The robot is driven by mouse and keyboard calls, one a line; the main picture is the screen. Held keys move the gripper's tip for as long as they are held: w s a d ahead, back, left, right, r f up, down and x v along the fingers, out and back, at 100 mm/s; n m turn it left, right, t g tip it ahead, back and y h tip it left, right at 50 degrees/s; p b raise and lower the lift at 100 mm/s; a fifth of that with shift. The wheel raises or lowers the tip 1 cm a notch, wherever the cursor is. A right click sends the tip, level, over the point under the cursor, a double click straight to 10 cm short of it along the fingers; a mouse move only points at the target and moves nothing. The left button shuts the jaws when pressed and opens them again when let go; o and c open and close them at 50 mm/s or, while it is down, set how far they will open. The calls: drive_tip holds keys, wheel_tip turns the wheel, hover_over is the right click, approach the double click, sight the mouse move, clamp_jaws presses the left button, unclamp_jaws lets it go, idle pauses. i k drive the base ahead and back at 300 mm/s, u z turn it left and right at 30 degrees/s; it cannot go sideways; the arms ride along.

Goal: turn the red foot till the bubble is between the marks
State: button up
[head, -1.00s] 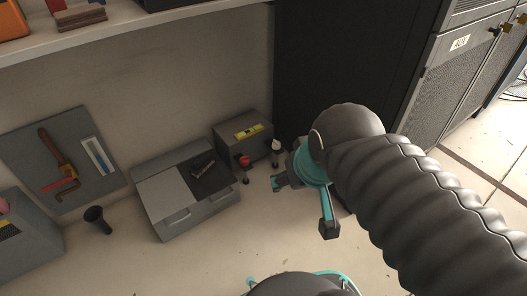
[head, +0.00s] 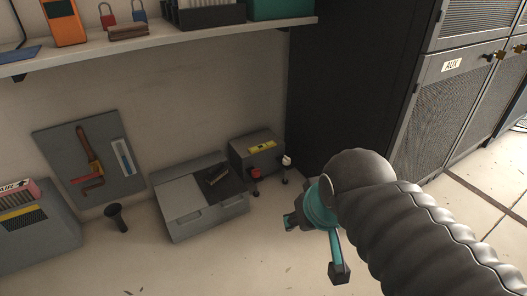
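The grey unit (head: 243,153) stands on the floor against the wall, left of the black cabinet. A yellow level (head: 262,146) lies on its top; its bubble and marks are too small to make out. The red foot (head: 256,173) is at the unit's front left corner, with a dark stem below it. A white foot (head: 287,160) is at the front right corner. My gripper (head: 315,246) is in front of the unit, to the lower right of the red foot and apart from it. Its two fingers are spread wide with nothing between them.
A grey case (head: 185,198) with a dark pad and small tool stands just left of the unit. A tool board (head: 62,160), a dark funnel-like object (head: 116,217) and a shelf (head: 160,46) are further left and above. The black cabinet (head: 335,85) bounds the right. Front floor is clear.

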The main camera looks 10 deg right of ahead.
sight(255, 173)
drive_tip(key=z, duration=0.05)
drive_tip(key=i, duration=0.95)
drive_tip(key=z, duration=0.5)
